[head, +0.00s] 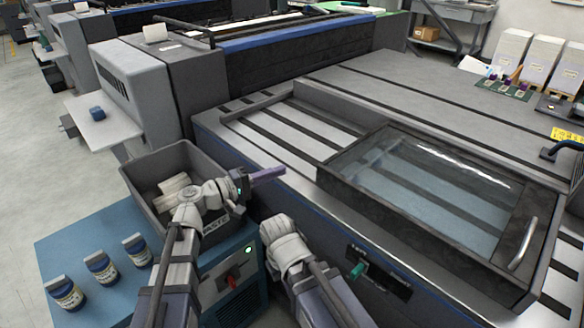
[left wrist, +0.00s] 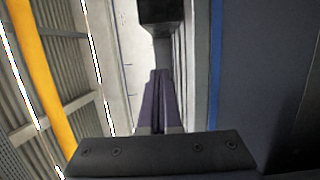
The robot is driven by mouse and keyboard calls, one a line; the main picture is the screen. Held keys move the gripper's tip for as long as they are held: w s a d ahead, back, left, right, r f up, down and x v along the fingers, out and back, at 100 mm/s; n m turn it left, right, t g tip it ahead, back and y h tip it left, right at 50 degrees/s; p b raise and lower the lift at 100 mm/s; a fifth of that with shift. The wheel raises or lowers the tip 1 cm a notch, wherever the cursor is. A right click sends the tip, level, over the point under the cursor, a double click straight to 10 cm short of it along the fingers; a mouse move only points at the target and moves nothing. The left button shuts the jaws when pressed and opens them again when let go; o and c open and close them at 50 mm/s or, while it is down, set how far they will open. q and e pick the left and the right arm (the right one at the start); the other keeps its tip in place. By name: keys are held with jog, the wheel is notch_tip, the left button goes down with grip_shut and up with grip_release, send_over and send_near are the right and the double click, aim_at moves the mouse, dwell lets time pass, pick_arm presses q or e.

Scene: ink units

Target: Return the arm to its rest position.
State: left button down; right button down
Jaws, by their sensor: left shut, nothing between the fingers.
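My left arm comes in from the lower left of the head view, its white wrist above the grey waste bin (head: 150,207). My left gripper (head: 268,174) has purple fingers that are shut and empty. They point right, past the bin's right edge, toward the near side of the printer bed. In the left wrist view the shut fingers (left wrist: 158,88) point up the picture with nothing between them. My right arm shows at the bottom middle of the head view, bent in front of the machine. Its gripper is out of sight.
The bin holds pale crumpled pieces and stands on a blue cabinet (head: 75,235), where three ink jars (head: 103,267) stand at the left. The flatbed machine (head: 400,80) has a glass-topped lid (head: 420,185) with a handle at the right. Grey floor lies left.

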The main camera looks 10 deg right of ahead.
pick_arm(q)
jog(key=shift+v, duration=1)
